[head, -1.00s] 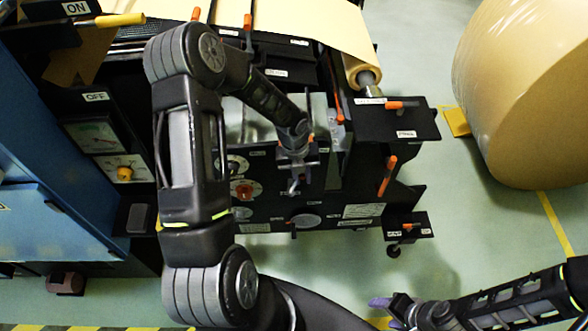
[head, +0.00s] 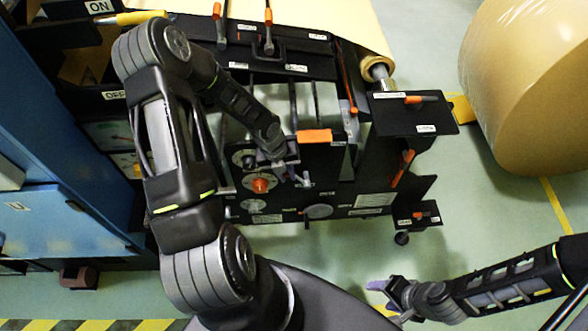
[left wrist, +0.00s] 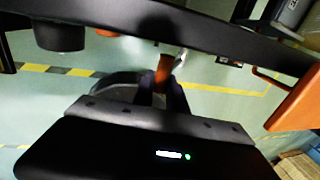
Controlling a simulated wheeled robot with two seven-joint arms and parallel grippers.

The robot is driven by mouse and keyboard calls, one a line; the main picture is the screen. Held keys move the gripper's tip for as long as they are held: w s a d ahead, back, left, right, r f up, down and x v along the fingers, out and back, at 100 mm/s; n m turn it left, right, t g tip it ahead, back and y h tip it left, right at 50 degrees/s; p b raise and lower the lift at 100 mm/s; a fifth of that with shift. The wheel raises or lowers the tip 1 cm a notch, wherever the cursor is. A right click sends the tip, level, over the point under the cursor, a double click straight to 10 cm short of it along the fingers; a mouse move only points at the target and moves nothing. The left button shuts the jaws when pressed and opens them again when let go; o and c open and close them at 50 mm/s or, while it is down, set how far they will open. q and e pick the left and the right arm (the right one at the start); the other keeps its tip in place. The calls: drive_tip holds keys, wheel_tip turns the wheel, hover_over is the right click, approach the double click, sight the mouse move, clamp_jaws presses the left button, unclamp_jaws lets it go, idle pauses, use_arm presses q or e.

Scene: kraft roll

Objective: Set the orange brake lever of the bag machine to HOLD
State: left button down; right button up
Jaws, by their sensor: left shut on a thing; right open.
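The bag machine (head: 345,190) has a black front panel with dials and several orange-handled levers. My left gripper (head: 294,176) is low over this panel, right of a red-orange knob (head: 260,185). In the left wrist view my left gripper (left wrist: 164,84) is shut on an orange lever (left wrist: 164,66), gripping its handle. In the head view the gripper and wrist hide that lever. I cannot read a HOLD mark or its setting. My right gripper (head: 386,296) is open and empty, low at the right, apart from the machine.
A wide orange handle (head: 314,136) sits just above my left gripper. Other orange levers stand on the right side (head: 403,167) and a lower bracket (head: 419,216). A large kraft roll (head: 530,85) is at the right, a blue cabinet (head: 65,225) at the left.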

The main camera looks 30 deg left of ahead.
use_arm(q)
drive_tip(key=shift+a+f, duration=0.15)
drive_tip(key=shift+a, duration=0.2)
drive_tip(key=c, duration=1.4)
unclamp_jaws()
drive_tip(key=shift+o, duration=0.2)
drive_tip(key=shift+w, duration=0.1)
drive_tip(key=shift+a+r, duration=0.1)
drive_tip(key=shift+r, duration=0.5)
drive_tip(key=d+v, duration=0.1)
drive_tip(key=v, duration=0.5)
drive_tip(key=shift+s+a+r+p, duration=0.15)
drive_tip(key=shift+s+a+p, duration=0.25)
drive_tip(key=shift+a+p, duration=0.05)
